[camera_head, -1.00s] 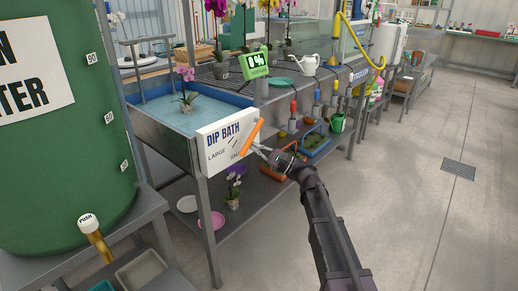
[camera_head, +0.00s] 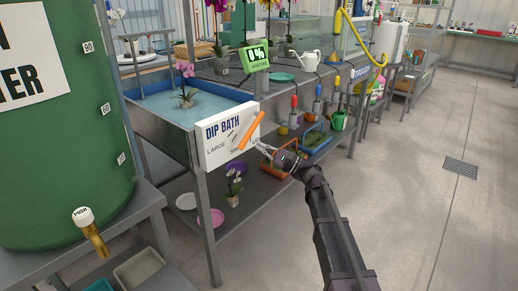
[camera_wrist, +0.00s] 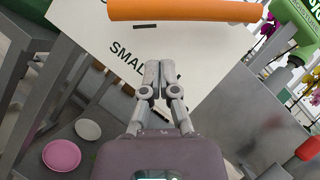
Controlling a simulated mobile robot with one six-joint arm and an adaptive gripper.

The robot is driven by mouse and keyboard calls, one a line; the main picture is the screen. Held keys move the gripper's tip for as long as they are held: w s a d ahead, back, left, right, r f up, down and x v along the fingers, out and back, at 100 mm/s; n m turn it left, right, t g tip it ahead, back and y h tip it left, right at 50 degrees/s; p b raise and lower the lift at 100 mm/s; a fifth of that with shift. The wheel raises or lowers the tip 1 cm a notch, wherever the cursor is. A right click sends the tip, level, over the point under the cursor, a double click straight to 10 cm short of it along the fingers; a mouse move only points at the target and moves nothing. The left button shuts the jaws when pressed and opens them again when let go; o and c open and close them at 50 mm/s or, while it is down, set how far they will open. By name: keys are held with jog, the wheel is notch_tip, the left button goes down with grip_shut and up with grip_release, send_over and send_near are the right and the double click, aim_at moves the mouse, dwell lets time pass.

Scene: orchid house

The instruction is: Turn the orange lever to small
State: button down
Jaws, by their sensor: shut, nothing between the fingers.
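The orange lever (camera_head: 250,130) is on the white DIP BATH panel (camera_head: 214,149), slanting up to the right between the LARGE and SMALL labels. In the wrist view the lever (camera_wrist: 185,11) lies across the top, and the panel (camera_wrist: 85,25) shows the word SMALL below it. My gripper (camera_head: 262,149) is just to the lower right of the lever in the head view. In the wrist view my gripper (camera_wrist: 153,75) has its fingertips together, empty, in front of the panel beside the SMALL label. A gap shows between the fingertips and the lever.
The dip bath (camera_head: 165,108) holds a potted pink orchid (camera_head: 186,82). A green display reading 0% (camera_head: 256,57) stands above the panel. The lower shelf has a pink saucer (camera_head: 211,218) and a potted purple orchid (camera_head: 233,183). A green tank (camera_head: 65,150) stands left. The floor at right is clear.

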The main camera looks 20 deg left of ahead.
jog(key=b+v, duration=0.4)
jog(key=v, duration=0.6)
jog(key=shift+f, duration=0.25)
jog(key=shift+s, duration=0.15)
